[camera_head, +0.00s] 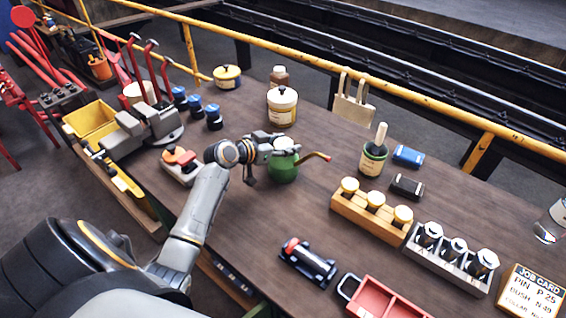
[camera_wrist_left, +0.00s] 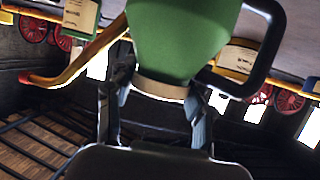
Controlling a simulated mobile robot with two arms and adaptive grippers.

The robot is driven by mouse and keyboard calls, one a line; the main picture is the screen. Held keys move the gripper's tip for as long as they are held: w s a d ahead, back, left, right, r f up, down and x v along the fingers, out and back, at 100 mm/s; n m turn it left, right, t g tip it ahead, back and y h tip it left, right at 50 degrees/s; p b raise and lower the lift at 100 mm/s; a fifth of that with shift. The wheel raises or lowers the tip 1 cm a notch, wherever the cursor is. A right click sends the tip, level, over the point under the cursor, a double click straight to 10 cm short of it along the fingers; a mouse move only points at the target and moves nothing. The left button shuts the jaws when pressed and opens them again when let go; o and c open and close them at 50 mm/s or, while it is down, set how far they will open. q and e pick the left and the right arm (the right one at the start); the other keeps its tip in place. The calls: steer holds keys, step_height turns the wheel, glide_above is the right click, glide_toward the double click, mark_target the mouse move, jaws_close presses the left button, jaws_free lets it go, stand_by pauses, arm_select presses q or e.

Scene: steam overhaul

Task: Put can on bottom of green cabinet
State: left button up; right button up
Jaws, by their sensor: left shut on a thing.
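The green oil can (camera_head: 284,172) has a curved copper spout pointing right and sits in the middle of the bench in the head view. My left gripper (camera_head: 270,155) is shut on it from the left. In the left wrist view the green can (camera_wrist_left: 178,40) fills the top middle, with a tan band, a dark handle and the spout. The fingers of my left gripper (camera_wrist_left: 152,120) close around its narrow banded part. I cannot tell whether the can touches the bench. No green cabinet can be made out. My right gripper is not in view.
The wooden bench (camera_head: 235,215) is bare in front of the can. A brush pot (camera_head: 373,160), a wooden rack (camera_head: 370,213) and a red tray (camera_head: 385,300) stand to the right. A vise (camera_head: 150,125) and a red-topped block (camera_head: 180,163) are at left. A yellow rail (camera_head: 400,95) runs behind.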

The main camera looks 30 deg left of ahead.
arm_select(q)
jaws_close()
steer(key=shift+r, duration=0.1)
steer(key=shift+r+b, duration=0.4)
steer(key=shift+r, duration=0.2)
steer(key=s+a+r+b, duration=0.5)
steer(key=s+a+r, duration=0.1)
steer(key=s+r, duration=0.5)
steer(key=shift+v, duration=0.85)
